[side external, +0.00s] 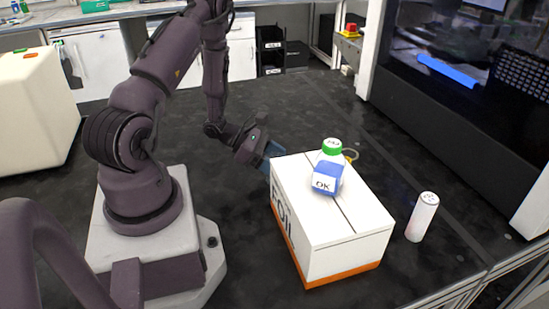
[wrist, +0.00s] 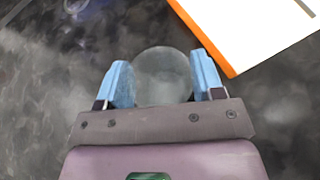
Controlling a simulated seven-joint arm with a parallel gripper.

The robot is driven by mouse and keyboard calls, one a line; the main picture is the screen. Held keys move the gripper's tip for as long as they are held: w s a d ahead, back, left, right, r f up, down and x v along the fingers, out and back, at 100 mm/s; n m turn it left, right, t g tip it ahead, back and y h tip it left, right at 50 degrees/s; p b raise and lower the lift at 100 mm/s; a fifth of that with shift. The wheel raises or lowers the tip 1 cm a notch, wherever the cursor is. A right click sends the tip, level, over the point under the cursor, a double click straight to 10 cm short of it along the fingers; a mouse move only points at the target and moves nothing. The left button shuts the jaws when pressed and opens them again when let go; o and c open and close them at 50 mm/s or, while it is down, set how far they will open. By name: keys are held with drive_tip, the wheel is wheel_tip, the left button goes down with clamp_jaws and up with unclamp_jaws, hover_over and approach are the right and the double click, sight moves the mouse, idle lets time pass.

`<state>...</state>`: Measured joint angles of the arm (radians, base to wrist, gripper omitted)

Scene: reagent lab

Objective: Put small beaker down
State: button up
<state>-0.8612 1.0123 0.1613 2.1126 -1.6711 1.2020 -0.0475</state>
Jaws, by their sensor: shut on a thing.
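In the wrist view my gripper (wrist: 163,84) has its two blue fingers on either side of a small clear beaker (wrist: 162,72), shut on it. The beaker is round and see-through, and the dark table shows through it. In the side external view my gripper (side external: 270,156) is low behind the left far corner of the white foil box. The box hides the beaker and most of the fingers there. I cannot tell whether the beaker touches the table.
The foil box (side external: 330,235), white with an orange base edge, stands close to my gripper; it also shows in the wrist view (wrist: 255,30). A green-capped bottle (side external: 328,170) stands on it. A white cylinder (side external: 422,217) stands to the right. Dark table (side external: 400,160) is clear farther back.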

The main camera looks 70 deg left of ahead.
drive_tip(key=shift+f, duration=0.2)
drive_tip(key=o, duration=1)
drive_tip(key=v, duration=1.2)
drive_tip(key=d+r+m+g+y, duration=0.1)
drive_tip(key=d+r+m+y, duration=0.1)
drive_tip(key=d+r+m, duration=0.5)
drive_tip(key=d+r+m+g+y, duration=0.2)
drive_tip(key=d+r+m, duration=0.6)
drive_tip(key=m, duration=0.5)
drive_tip(key=d+r+m+g+y, duration=0.2)
drive_tip(key=d+r+m, duration=0.6)
drive_tip(key=r+m, duration=0.1)
drive_tip(key=shift+s+r+m, duration=0.1)
drive_tip(key=shift+r+m, duration=0.2)
drive_tip(key=shift+m, duration=0.1)
